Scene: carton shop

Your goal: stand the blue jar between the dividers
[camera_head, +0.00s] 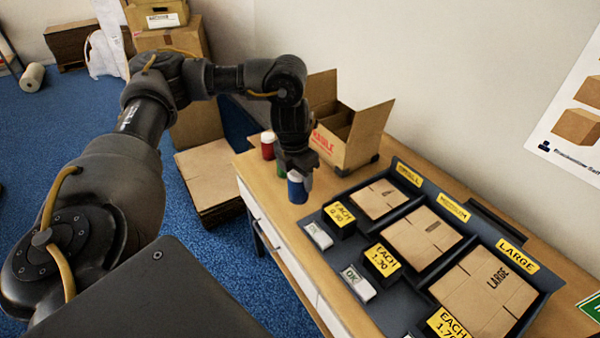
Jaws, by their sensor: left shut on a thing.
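The blue jar (297,190) with a white lid is at the left end of the wooden table. My left gripper (299,166) is shut on it from above and behind; the fingertips are partly hidden. I cannot tell whether the jar's base touches the table. An open carton (361,140) with red print on its side stands just behind the gripper, flaps up. Its inside is mostly hidden, and I cannot make out the dividers clearly. My right gripper is not in view.
A red jar (267,151) and a partly hidden green jar (281,168) stand close to my left gripper. A dark tray (409,208) of flat cartons with yellow labels fills the table to the right. The wall is behind. Stacked cardboard (210,172) lies on the floor.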

